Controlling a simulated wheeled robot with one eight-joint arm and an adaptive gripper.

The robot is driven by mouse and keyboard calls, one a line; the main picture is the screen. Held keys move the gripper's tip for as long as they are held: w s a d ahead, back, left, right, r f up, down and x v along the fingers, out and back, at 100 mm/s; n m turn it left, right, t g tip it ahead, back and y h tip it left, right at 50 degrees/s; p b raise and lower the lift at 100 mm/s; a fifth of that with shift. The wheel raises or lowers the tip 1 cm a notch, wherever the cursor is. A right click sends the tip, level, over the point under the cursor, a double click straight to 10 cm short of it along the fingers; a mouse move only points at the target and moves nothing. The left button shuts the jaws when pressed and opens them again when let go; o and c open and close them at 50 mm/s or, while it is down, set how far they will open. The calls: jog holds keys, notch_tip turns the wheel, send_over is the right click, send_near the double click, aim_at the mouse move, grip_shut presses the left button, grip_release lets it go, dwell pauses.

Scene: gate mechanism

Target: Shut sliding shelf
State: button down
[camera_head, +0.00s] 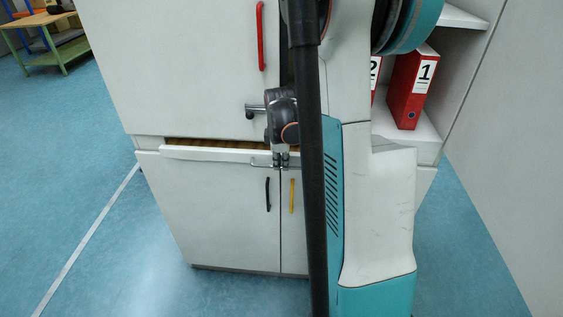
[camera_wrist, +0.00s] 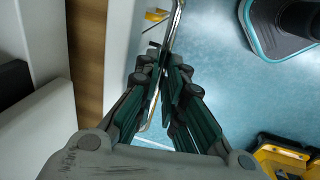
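The sliding shelf (camera_head: 210,155) is a white-fronted board with a brown wooden top, pulled out part way at mid-height of a white cabinet. In the wrist view its wooden top (camera_wrist: 88,50) shows as a brown strip on the left. A thin metal bar handle (camera_head: 260,164) runs along its front. The handle (camera_wrist: 175,28) also runs down between my fingertips in the wrist view. My gripper (camera_head: 281,159) is at the handle, and its fingers (camera_wrist: 166,72) are drawn close together around the bar. My arm hides the shelf's right part.
Below the shelf are cabinet doors with a black handle (camera_head: 268,194) and a yellow handle (camera_head: 291,195). An upper door has a red handle (camera_head: 260,36). Red binders (camera_head: 407,95) stand in an open compartment at right.

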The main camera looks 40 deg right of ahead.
jog(key=w+d, duration=0.3)
jog(key=shift+d, duration=0.2)
jog(key=c, duration=1.7)
grip_release()
jog(key=shift+w+d, duration=0.1)
jog(key=shift+r, duration=0.15)
jog(key=r, duration=0.3)
jog(key=s+a+r, duration=0.1)
jog(key=r, duration=0.7)
jog(key=shift+s+a+r, duration=0.25)
jog(key=shift+s+a, duration=0.05)
jog(key=shift+a, duration=0.1)
